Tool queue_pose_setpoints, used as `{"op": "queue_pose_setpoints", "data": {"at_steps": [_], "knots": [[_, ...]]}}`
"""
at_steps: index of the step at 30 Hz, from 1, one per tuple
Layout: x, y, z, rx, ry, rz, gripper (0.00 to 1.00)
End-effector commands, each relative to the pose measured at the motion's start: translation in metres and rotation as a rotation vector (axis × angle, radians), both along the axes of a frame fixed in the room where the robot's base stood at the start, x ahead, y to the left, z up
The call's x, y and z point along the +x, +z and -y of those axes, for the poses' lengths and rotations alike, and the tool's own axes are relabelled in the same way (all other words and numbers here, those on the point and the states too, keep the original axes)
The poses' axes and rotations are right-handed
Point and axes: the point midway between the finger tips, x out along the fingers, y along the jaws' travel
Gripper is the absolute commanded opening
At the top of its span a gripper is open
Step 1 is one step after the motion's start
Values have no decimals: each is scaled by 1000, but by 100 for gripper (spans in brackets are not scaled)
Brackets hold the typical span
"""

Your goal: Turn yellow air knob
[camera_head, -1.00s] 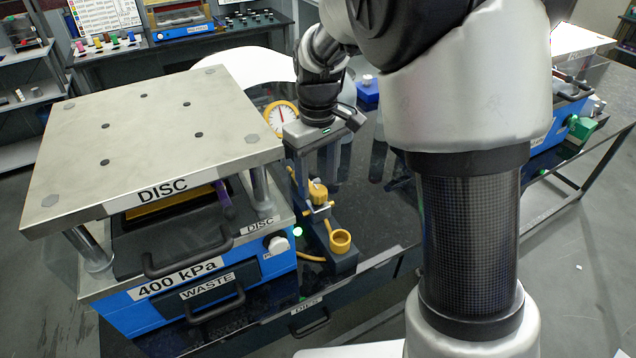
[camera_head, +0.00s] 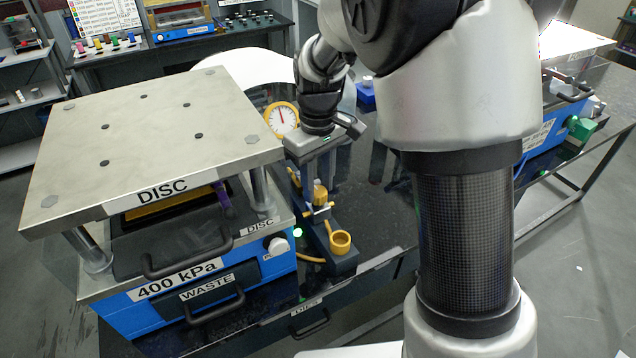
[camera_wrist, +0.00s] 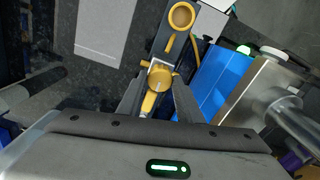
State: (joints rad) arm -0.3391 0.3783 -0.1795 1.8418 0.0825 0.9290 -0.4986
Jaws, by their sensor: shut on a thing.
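The yellow air knob (camera_head: 320,194) sits on a dark fixture beside the DISC press in the head view. In the wrist view the knob (camera_wrist: 158,78) lies between my two fingertips, with its pointed tail toward the palm. My gripper (camera_head: 320,187) reaches down over the knob from above. In the wrist view my gripper (camera_wrist: 157,86) is shut on the knob, one finger on each side. The finger contact is partly hidden in the head view.
A yellow ring-shaped cup (camera_head: 341,241) stands in front of the knob. A yellow-rimmed gauge (camera_head: 282,118) is behind it. The DISC press (camera_head: 150,150) stands close on the left. The dark table (camera_head: 375,215) is clear to the right.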

Motion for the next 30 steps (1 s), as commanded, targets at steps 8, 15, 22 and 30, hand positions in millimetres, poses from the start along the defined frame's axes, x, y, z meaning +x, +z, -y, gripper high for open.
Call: {"op": "queue_pose_setpoints", "data": {"at_steps": [8,15,22,30], "knots": [[0,1,0,1,154,1,10],[0,1,0,1,357,2,10],[0,2,0,1,536,1,10],[1,2,0,1,679,2,10]]}}
